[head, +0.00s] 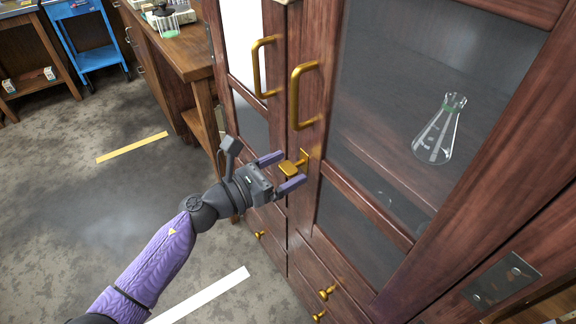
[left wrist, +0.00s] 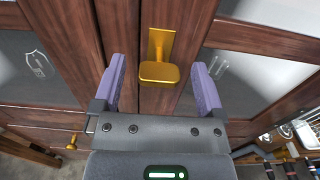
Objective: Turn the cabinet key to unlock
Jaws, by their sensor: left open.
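The brass cabinet key (head: 290,167) sticks out of its lock plate on the right-hand door of the wooden cabinet (head: 312,200), below the handles. In the left wrist view the key (left wrist: 159,72) shows its broad flat bow. My left gripper (head: 281,171) is open, with one purple finger on each side of the key. In the left wrist view the fingers (left wrist: 159,85) stand apart with a gap on both sides of the key, and no contact shows. My right gripper is not in view.
Two brass door handles (head: 305,95) (head: 263,67) rise above the key. A glass flask (head: 439,130) stands behind the right door's glass. Drawers with brass knobs (head: 326,293) lie below. A wooden bench (head: 180,45) and a blue cart (head: 90,45) stand at the back left.

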